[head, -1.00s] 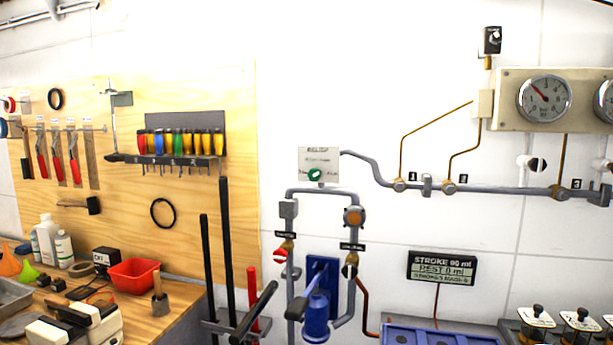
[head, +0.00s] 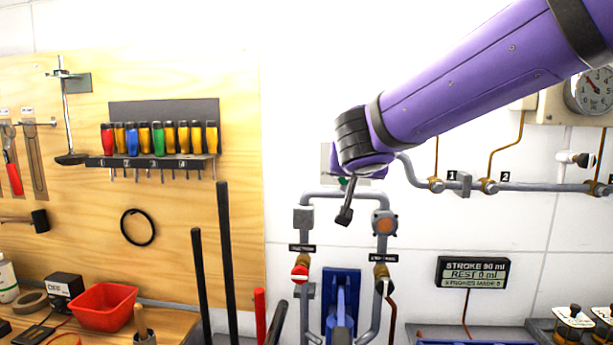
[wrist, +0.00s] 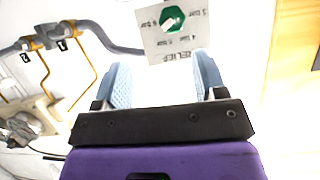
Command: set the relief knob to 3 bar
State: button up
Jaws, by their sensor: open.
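The relief knob (wrist: 172,18) is a green knob with a white pointer mark, on a pale plate (wrist: 158,46) marked RELIEF and with bar figures. The wrist view shows the plate upside down; the mark slants to the picture's lower left, and 3 BAR is at the right. My gripper (wrist: 162,78) is open and empty, its two pale blue fingers pointing toward the plate, apart from the knob. In the head view my purple arm reaches in from the upper right, and my gripper (head: 344,208) hides most of the plate (head: 326,162); only a green sliver of the knob (head: 343,183) shows.
Grey pipes (head: 303,240) with a red-handled valve (head: 299,272) and a blue pump (head: 341,305) are below the plate. A pressure gauge (head: 594,90) is at the upper right. A tool board (head: 70,200) is at the left.

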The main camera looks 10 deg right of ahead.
jog(key=x, duration=0.3)
jog(key=a+x, duration=0.1)
jog(key=x, duration=0.7)
jog(key=shift+w+a+r, duration=0.15)
jog(key=shift+w+a, duration=0.1)
jog(key=shift+w, duration=0.15)
jog(key=c, duration=0.9)
